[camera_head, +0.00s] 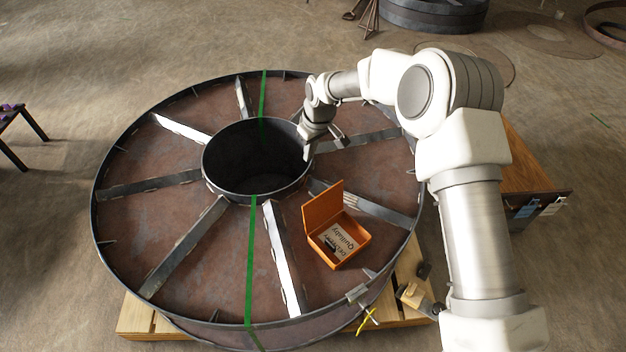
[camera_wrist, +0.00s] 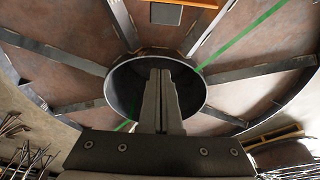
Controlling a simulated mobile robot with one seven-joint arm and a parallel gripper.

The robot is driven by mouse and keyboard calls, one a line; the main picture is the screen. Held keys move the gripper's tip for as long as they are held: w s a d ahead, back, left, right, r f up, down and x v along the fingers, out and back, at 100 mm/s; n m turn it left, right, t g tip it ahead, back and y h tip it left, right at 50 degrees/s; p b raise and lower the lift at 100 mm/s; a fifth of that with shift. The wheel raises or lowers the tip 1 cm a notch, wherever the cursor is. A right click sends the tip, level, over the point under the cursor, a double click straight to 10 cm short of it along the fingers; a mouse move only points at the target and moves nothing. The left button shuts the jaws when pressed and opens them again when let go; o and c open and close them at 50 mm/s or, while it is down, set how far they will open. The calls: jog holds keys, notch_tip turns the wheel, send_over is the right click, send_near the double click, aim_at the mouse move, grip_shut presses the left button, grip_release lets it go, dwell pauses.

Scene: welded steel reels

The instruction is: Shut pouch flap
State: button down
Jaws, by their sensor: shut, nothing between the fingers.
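The pouch shows as an orange box (camera_head: 354,250) with a printed label inside, lying on the reel's brown face right of the hub. Its flap, an orange lid (camera_head: 322,206), stands up open on the side toward the hub. In the wrist view, an orange strip (camera_wrist: 190,3) at the top edge seems to be part of it; the rest is cut off. My gripper (camera_head: 306,156) is over the hub's right rim, up and left of the box and apart from the lid. In the wrist view my gripper (camera_wrist: 160,72) has its fingers together, empty, in front of the dark hub opening.
The large steel reel (camera_head: 180,235) has raised radial spokes, one on each side of the box, and a tall outer rim. A green strap (camera_head: 251,265) crosses it. A wooden pallet (camera_head: 150,318) lies under it. A wooden-topped table (camera_head: 530,170) stands at the right.

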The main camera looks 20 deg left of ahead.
aim_at(320, 204)
jog(key=s+b+x, duration=0.1)
jog(key=b+x, duration=0.2)
jog(key=x, duration=0.8)
jog(key=shift+s+d+r, duration=0.15)
jog(key=shift+d+r, duration=0.05)
jog(key=shift+d, duration=0.4)
jog(key=shift+s+d+r, duration=0.15)
jog(key=shift+d+r, duration=0.05)
jog(key=shift+d, duration=0.4)
jog(key=shift+s+d+r, duration=0.15)
jog(key=shift+d+r, duration=0.05)
jog(key=shift+d, duration=0.4)
jog(key=shift+d, duration=0.2)
jog(key=shift+s+d+r+y, duration=0.15)
jog(key=shift+s+d+y, duration=0.05)
jog(key=shift+d+y, duration=0.1)
